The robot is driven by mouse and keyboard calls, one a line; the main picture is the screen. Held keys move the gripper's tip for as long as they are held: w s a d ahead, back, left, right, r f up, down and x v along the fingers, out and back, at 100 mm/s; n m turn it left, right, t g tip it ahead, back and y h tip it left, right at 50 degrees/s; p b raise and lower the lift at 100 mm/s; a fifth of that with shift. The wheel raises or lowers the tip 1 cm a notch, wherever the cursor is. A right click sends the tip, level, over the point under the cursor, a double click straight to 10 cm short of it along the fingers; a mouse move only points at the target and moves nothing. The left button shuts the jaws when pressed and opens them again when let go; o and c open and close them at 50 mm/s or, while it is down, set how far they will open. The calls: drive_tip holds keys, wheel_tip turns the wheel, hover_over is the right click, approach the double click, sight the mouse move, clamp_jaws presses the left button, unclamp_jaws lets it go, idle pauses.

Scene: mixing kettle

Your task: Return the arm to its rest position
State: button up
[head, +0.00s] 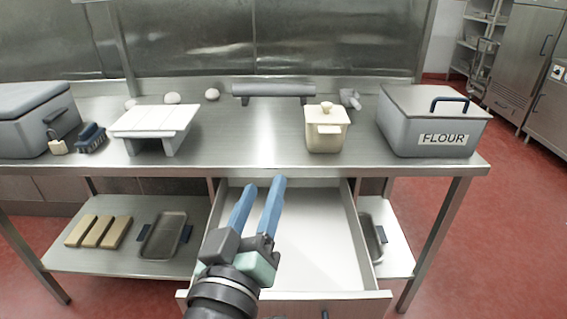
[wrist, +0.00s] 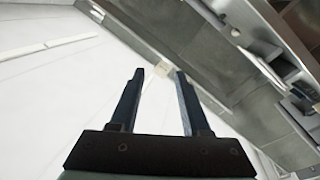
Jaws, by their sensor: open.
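My gripper (head: 262,190) is in front of the steel table in the head view, with its two blue fingers pointing up and away. The fingers are apart and nothing is between them. The gripper appears over the open drawer (head: 318,222), which is pulled out and looks empty where it shows. In the wrist view, my gripper (wrist: 160,72) is open against a tilted view of a pale surface and grey metal panels. The arm behind the wrist runs out of the bottom of the head view.
The steel table (head: 258,140) holds a grey FLOUR bin (head: 400,132), a cream lidded jar (head: 326,138), a white slatted stand (head: 140,122), a grey roller (head: 272,91) and a grey box (head: 30,125). The lower shelf (head: 70,262) holds tan blocks (head: 100,231) and a tray (head: 165,232). Red floor is clear at right.

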drive_tip(key=s+d+r+m+t+y+p, duration=0.1)
drive_tip(key=s+r+t+p, duration=0.2)
drive_tip(key=r, duration=1.1)
drive_tip(key=s+d+r+m+t+y+p, duration=0.1)
drive_tip(key=r+p, duration=0.5)
drive_tip(key=r, duration=0.8)
drive_tip(key=s+d+r+m+t+y+p, duration=0.1)
drive_tip(key=s+r+t+p, duration=0.3)
drive_tip(key=r, duration=1.1)
drive_tip(key=shift+s+m+t+y+p, duration=0.3)
drive_tip(key=shift+s+m+p, duration=0.15)
drive_tip(key=shift+s, duration=0.45)
